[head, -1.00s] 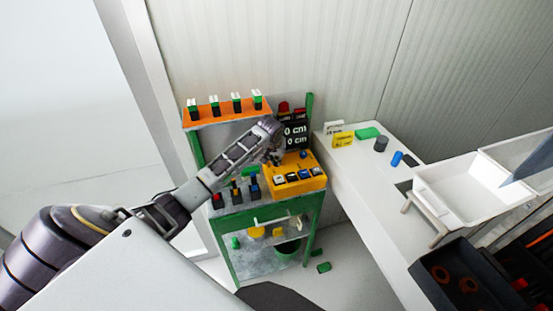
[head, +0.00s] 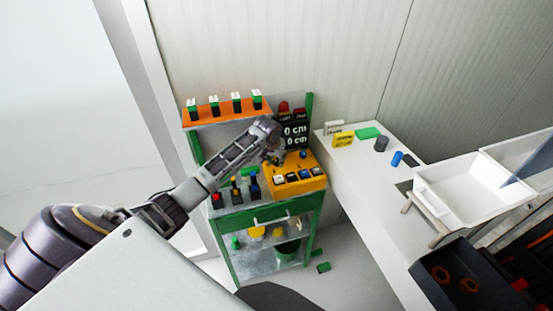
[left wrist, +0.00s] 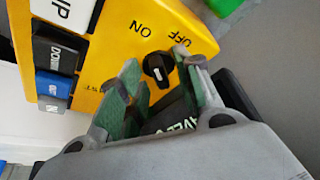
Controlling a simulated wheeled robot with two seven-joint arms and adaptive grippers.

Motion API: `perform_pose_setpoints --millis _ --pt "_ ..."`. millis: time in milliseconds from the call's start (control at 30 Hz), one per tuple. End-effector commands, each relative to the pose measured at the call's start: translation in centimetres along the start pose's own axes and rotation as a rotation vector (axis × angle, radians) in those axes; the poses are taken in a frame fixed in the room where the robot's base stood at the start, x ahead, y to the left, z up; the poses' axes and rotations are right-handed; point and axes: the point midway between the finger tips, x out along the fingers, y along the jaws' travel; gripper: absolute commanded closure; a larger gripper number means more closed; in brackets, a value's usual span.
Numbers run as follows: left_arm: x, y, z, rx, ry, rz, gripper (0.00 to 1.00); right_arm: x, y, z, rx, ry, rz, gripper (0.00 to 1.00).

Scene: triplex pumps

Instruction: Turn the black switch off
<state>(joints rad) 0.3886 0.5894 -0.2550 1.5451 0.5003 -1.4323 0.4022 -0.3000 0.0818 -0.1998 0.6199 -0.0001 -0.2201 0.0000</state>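The black switch (left wrist: 157,70) is a small round knob with a pale mark, on the yellow control box (left wrist: 120,35). The words ON and OFF are printed beside it, upside down in the left wrist view. My left gripper (left wrist: 158,70) has its two green-padded fingers apart, one on each side of the switch. I cannot tell whether they touch it. In the head view, the left gripper (head: 274,157) is at the upper left part of the yellow box (head: 312,184) and hides the switch. My right gripper is not in view.
Large buttons, one marked DOWN (left wrist: 58,52), sit on the box beside the switch. The box stands on a green-framed cart (head: 262,214) with an orange upper shelf (head: 225,111) and a dark display (head: 295,135). A white table (head: 365,180) with small objects stands to the right.

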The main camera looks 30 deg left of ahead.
Motion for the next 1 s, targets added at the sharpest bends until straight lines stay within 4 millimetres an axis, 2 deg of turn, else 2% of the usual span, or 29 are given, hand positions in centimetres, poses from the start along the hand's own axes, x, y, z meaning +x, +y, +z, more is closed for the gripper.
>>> perform_pose_setpoints --millis 267,467,1000 --pt "-0.3 0.0 -0.2 -0.001 0.003 0.0 0.66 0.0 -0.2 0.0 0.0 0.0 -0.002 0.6" --pt "-1.2 0.0 -0.2 -0.001 0.004 0.0 0.66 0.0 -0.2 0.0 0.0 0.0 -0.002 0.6" --pt "-6.7 -0.1 -0.1 0.0 0.001 0.0 0.66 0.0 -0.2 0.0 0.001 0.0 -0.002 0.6"
